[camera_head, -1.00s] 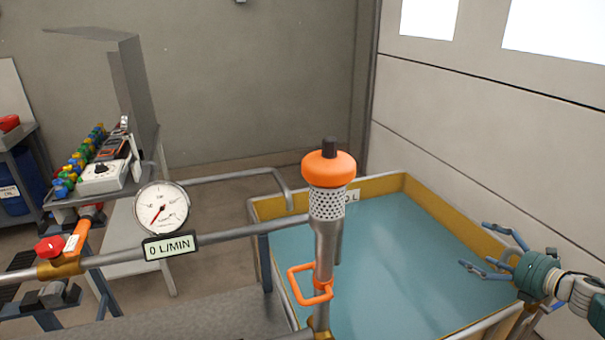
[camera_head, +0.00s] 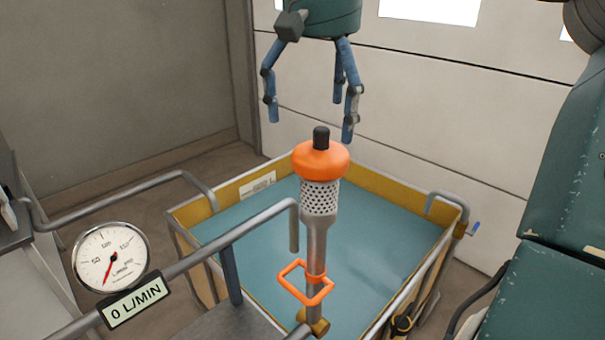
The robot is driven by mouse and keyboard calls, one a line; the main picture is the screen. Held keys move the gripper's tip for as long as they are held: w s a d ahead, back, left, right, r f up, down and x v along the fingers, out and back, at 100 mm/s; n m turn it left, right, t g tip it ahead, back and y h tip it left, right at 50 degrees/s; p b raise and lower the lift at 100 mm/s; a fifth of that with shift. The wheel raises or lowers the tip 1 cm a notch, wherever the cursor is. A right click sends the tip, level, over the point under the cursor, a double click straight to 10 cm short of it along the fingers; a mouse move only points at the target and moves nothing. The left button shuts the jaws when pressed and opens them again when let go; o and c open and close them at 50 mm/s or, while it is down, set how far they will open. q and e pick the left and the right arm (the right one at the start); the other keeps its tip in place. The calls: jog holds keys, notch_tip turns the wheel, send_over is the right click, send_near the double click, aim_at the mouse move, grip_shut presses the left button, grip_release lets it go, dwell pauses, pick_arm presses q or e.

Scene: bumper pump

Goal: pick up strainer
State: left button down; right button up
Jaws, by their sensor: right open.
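The strainer (camera_head: 320,198) is a perforated silver cylinder under an orange cap (camera_head: 321,160) with a black knob (camera_head: 321,137) on top. It stands upright on a metal pipe in the middle of the head view. My right gripper (camera_head: 312,118) is above the strainer at the top of the view, pointing down. Its blue fingers are spread apart and empty, around and above the knob without visible contact. My left gripper is not in view.
A yellow-rimmed tank (camera_head: 195,208) of blue liquid lies behind the pipe. An orange handle loop (camera_head: 304,284) sits on the pipe below the strainer. A round gauge (camera_head: 110,257) and a 0 L/MIN display (camera_head: 136,303) are at lower left.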

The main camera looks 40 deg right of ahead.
aim_at(325, 128)
jog(key=f, duration=0.2)
jog(key=d+f, duration=0.1)
jog(key=f, duration=0.1)
jog(key=shift+d, duration=0.15)
jog(key=shift+w+f+p, duration=0.1)
jog(key=shift+f+p, duration=0.2)
jog(key=shift+f, duration=0.2)
jog(key=f, duration=0.1)
jog(key=f+p, duration=0.1)
jog(key=f, duration=0.2)
jog(key=shift+w+f, duration=0.2)
jog(key=shift+w, duration=0.05)
jog(key=shift+d+f, duration=0.1)
jog(key=shift+f, duration=0.05)
jog(key=c, duration=0.8)
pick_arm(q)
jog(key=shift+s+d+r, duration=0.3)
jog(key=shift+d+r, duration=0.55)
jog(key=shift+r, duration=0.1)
pick_arm(e)
jog(key=c, duration=1)
jog(key=shift+r, duration=0.2)
